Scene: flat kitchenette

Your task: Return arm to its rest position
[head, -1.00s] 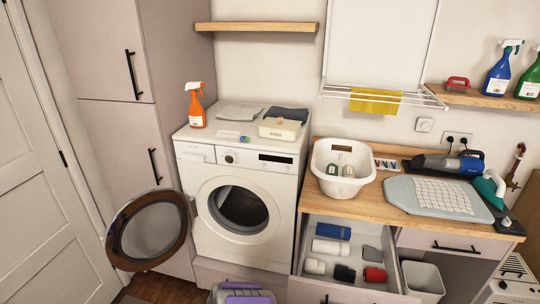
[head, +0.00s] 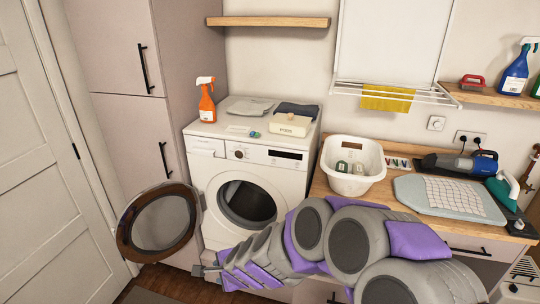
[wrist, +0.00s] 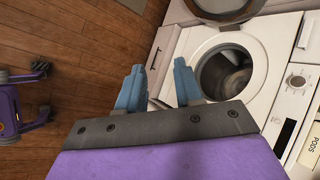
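My arm stretches across the lower part of the head view, from the bottom right to the front of the washing machine (head: 210,170). My gripper (head: 205,268) is at the arm's far end, low in front of the washer, below the open round door (head: 160,222). In the wrist view, my gripper (wrist: 158,84) shows two blue fingers spread apart with nothing between them. The washer drum opening (wrist: 225,72) lies just beyond the right finger in that view. No rest position is marked in view.
A white basin (head: 347,180) with bottles stands on the wooden counter (head: 400,205), beside an ironing pad (head: 420,195). An orange spray bottle (head: 207,100) stands on the washer. My arm hides most of the drawer area below the counter.

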